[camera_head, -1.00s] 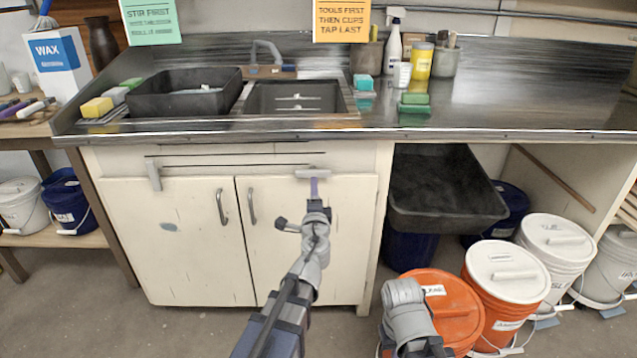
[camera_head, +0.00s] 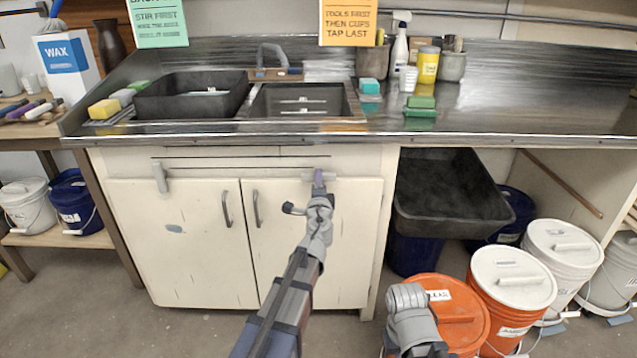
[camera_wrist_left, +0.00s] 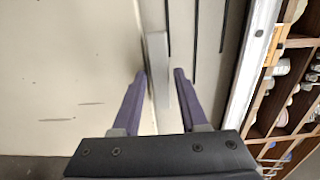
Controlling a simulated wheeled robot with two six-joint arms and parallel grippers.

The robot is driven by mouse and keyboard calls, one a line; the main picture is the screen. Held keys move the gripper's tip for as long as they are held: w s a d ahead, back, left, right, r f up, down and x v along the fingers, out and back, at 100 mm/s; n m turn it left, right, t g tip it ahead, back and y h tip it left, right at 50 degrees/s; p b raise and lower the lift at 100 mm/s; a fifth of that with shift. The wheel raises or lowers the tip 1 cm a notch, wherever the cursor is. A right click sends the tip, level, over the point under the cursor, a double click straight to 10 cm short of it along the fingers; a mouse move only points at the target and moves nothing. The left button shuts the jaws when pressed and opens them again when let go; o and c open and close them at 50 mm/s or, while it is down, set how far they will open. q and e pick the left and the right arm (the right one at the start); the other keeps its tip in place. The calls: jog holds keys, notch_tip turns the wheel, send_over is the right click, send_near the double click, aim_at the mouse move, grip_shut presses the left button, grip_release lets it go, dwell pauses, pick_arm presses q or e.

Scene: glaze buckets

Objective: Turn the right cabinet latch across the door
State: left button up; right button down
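The right cabinet latch (camera_head: 328,175) is a small grey bar lying level above the top edge of the right cabinet door (camera_head: 350,230). The left latch (camera_head: 160,177) stands upright across the top edge of the left door (camera_head: 180,250). My left gripper (camera_head: 318,178) is at the right latch, its purple fingers pointing at it. In the left wrist view, the latch bar (camera_wrist_left: 157,65) lies between the two open fingers (camera_wrist_left: 159,75), with a gap to the right finger; contact on the left side is unclear. My right arm shows at the bottom, but its gripper does not.
The counter edge (camera_head: 240,138) runs just above the latches. Door handles (camera_head: 256,208) sit below and left of my left gripper. A black tub (camera_head: 450,205) and orange buckets (camera_head: 510,295) stand to the right. The floor before the doors is clear.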

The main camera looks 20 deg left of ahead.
pick_arm(q)
grip_shut()
jog(key=shift+m, duration=0.3)
jog(key=m, duration=1.7)
dwell(0.4)
jog(key=shift+m, duration=0.3)
dwell(0.3)
jog(key=shift+o, duration=1.5)
grip_release()
